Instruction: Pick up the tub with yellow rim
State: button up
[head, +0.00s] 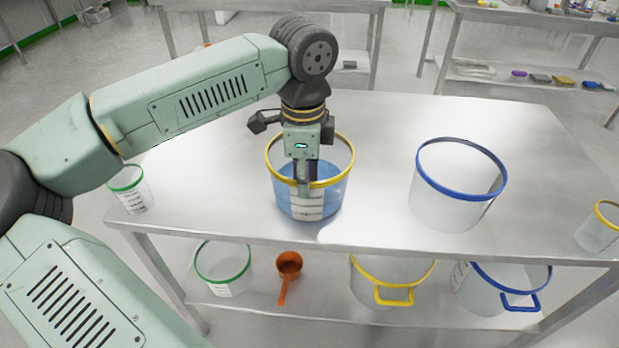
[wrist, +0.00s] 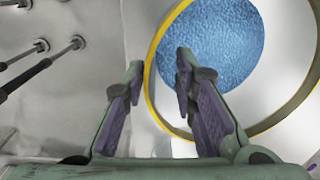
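The tub with yellow rim (head: 332,197) stands upright on the steel table in the head view, with blue contents and a white label on its front. The wrist view shows its round yellow rim (wrist: 149,92) and the grainy blue contents. My gripper (head: 304,188) is at the near side of this tub, pointing down. In the wrist view my gripper (wrist: 160,65) is open, its fingers apart with the rim passing between them. The left finger is outside the tub and the right finger is over its inside. I cannot tell whether either finger touches the wall.
A blue-rimmed tub (head: 455,195) stands to the right on the table (head: 390,120). A small yellow-rimmed tub (head: 597,232) is at the right edge, a green-rimmed one (head: 130,192) at the left. The lower shelf holds more tubs and an orange scoop (head: 287,272).

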aim_at(306, 220)
jog(key=f+p, duration=0.1)
jog(key=f, duration=0.3)
jog(key=f+p, duration=0.1)
jog(key=f, duration=0.2)
jog(key=shift+s+d+f, duration=0.1)
jog(key=shift+d+f, duration=0.1)
jog(key=shift+f, duration=0.15)
grip_shut()
dwell(0.8)
